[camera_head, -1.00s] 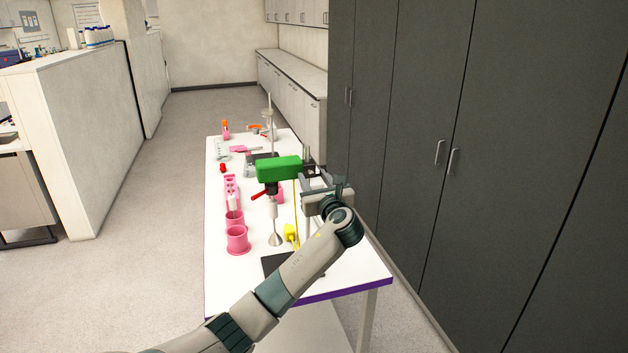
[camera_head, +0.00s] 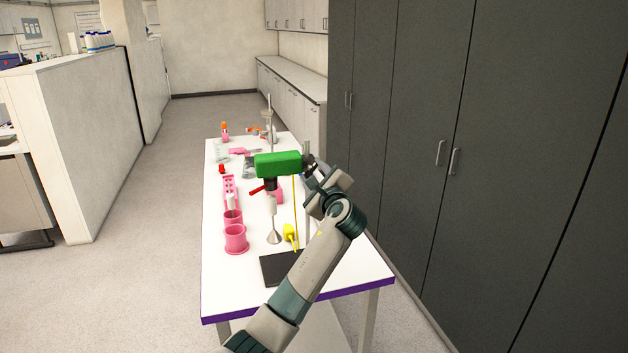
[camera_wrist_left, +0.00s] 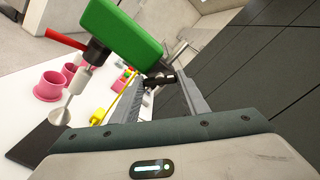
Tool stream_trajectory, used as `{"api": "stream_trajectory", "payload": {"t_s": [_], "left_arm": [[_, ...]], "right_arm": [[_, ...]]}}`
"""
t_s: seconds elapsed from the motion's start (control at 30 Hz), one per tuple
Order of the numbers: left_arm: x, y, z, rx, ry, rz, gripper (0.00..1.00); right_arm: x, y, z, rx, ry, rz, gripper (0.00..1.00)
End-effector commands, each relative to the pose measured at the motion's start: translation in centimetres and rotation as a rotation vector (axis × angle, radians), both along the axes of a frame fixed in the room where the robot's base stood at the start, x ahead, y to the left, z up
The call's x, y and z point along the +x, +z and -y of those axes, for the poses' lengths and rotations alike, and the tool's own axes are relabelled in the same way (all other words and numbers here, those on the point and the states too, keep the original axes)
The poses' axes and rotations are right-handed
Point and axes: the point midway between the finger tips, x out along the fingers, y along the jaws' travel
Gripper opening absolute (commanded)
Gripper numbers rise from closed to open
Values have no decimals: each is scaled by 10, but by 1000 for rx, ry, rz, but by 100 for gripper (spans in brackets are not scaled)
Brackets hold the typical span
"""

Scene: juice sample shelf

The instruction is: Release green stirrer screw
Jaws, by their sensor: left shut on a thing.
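The green stirrer (camera_head: 278,165) is mounted on a metal stand above the table, with a red lever and a metal shaft hanging down to a cone-shaped end. It also fills the upper part of the left wrist view (camera_wrist_left: 122,38). My left gripper (camera_head: 313,168) is at the stirrer's right side, beside the stand rod. In the left wrist view, a dark screw (camera_wrist_left: 158,81) behind the green body lies between the fingers of the left gripper (camera_wrist_left: 165,86), which is shut on it. The fingers partly hide the screw in the head view. My right gripper is not in view.
The white table (camera_head: 222,286) holds pink cups (camera_head: 235,240), a pink rack (camera_head: 230,188) and a yellow item (camera_head: 290,233). A black plate (camera_head: 277,269) lies near the front edge. Dark cabinets (camera_head: 420,120) stand close on the right. Floor is open on the left.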

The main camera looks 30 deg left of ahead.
Motion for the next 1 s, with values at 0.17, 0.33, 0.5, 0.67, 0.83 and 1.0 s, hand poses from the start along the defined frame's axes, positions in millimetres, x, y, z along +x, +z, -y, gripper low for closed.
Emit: {"api": "stream_trajectory", "payload": {"t_s": [0.17,0.33,0.5,0.67,0.83,1.0], "left_arm": [[0,-3,0,-109,0,130,18],[0,-3,0,-214,1,251,18],[0,-2,0,-311,1,367,18],[0,-2,0,-386,1,453,18],[0,-1,0,-437,1,513,18],[0,0,-1,-462,1,543,18]], "right_arm": [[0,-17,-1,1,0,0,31],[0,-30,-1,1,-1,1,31],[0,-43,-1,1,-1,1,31],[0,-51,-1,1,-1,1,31],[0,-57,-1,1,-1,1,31],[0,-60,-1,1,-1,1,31]]}}
